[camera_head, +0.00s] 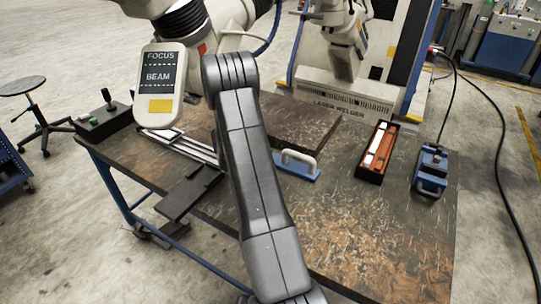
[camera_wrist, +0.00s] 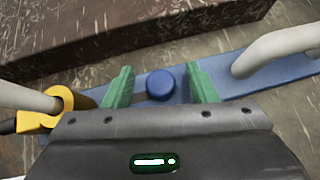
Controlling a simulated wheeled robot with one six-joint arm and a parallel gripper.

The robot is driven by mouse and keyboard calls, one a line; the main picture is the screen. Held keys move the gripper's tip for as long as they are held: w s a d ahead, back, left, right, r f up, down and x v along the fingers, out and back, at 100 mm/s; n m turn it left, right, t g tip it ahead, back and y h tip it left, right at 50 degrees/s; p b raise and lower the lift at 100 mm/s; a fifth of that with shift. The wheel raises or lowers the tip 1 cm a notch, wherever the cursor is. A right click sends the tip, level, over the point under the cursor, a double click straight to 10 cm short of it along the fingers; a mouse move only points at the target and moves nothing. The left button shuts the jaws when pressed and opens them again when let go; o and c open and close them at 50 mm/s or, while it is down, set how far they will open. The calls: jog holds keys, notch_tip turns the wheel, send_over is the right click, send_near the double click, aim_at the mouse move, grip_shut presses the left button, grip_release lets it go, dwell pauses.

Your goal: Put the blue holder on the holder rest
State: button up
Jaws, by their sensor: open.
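The blue holder (camera_head: 300,174) is a flat blue bar with a white loop handle, lying on the workbench just right of my arm; its left part is hidden behind my arm. In the wrist view the blue bar (camera_wrist: 225,68) runs across the picture, with a round blue knob (camera_wrist: 160,84) and the white handle at right. My gripper (camera_wrist: 160,86) is open, its two green fingers on either side of the knob with gaps left and right. I cannot tell their height over it. I cannot tell for sure which thing is the holder rest.
A dark block (camera_head: 300,122) stands right behind the holder. A black tray (camera_head: 378,152) with red and white bars and a blue device (camera_head: 431,172) stand to the right. A yellow part (camera_wrist: 62,104) is close at the left finger. A FOCUS/BEAM panel (camera_head: 160,86) hangs above left.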

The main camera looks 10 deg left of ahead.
jog(key=shift+w+d+f, duration=0.1)
jog(key=shift+w+f, duration=0.05)
grip_shut()
dwell(0.4)
